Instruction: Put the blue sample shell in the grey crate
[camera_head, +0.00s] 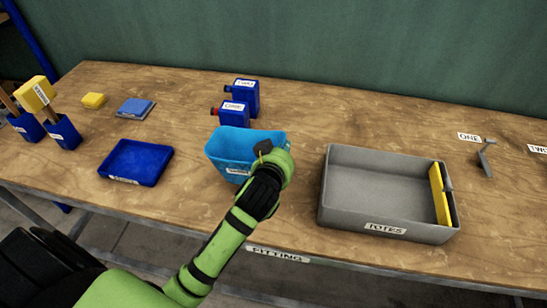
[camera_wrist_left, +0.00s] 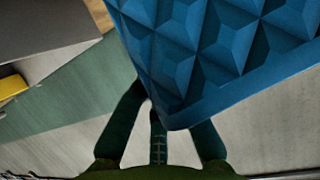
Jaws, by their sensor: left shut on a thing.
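The blue sample shell (camera_head: 225,147) is a light-blue open tub with a front label, near the middle of the bench. My left gripper (camera_head: 264,148) is shut on its right side. In the left wrist view the shell (camera_wrist_left: 215,50) shows a raised diamond pattern and fills the upper right, in the fingers of the gripper (camera_wrist_left: 160,125). I cannot tell whether the shell touches the bench. The grey crate (camera_head: 335,200), labelled TOTES, stands to the right of the shell, apart from it. My right gripper is not in view.
A yellow piece (camera_head: 439,195) stands inside the crate at its right end; the rest of its floor is clear. A dark-blue tray (camera_head: 137,160) lies to the left. Blue bottles (camera_head: 245,92) stand behind the shell. A grey bracket (camera_head: 485,158) is at the far right.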

